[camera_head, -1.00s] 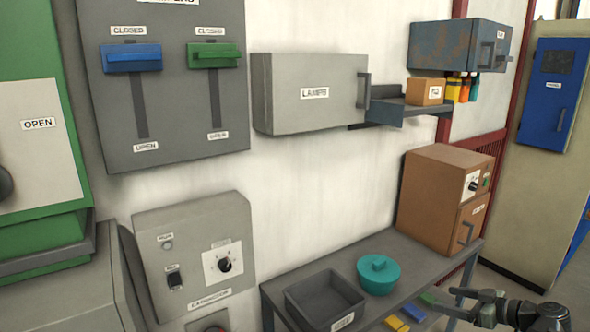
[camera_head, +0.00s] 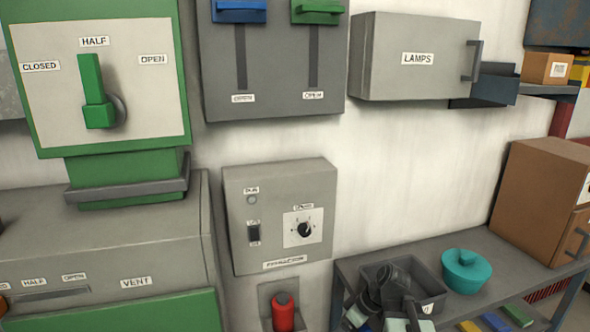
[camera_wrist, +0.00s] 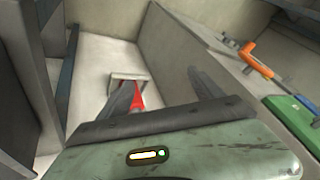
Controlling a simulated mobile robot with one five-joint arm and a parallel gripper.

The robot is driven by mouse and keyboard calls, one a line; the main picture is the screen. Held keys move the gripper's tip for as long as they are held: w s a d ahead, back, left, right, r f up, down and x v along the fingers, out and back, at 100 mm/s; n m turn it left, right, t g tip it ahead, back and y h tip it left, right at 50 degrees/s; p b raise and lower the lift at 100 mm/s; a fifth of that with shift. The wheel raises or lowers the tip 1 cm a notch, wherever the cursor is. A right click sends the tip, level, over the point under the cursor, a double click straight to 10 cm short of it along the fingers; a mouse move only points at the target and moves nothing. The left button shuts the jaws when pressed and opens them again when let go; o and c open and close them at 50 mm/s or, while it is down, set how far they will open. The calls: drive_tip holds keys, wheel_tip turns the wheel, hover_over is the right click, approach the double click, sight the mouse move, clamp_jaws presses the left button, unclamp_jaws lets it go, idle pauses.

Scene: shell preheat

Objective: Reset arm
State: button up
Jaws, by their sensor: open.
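My gripper (camera_wrist: 163,98) is open in the wrist view, its two dark fingers spread apart with nothing held between them. A red thing (camera_wrist: 138,94) with a pale plate shows beyond and between the fingers; I cannot tell how far off it is. In the head view, my dark arm is folded at the bottom, in front of the grey tray (camera_head: 438,298) on the bench. The fingertips are not clear there.
A grey control box (camera_head: 280,190) and a red cylinder (camera_head: 283,312) are left of the bench. An orange-handled tool (camera_wrist: 257,64) lies right in the wrist view.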

wheel_tip(320, 180, down, 4)
drive_tip(key=s+a+m+g+h, duration=0.1)
drive_tip(key=s+a+m+h, duration=0.1)
drive_tip(key=m+h, duration=0.1)
drive_tip(key=d+m+h, duration=0.3)
drive_tip(key=d+m, duration=0.3)
drive_tip(key=m, duration=0.1)
drive_tip(key=shift+s+d+f, duration=0.2)
drive_tip(key=shift+s, duration=0.25)
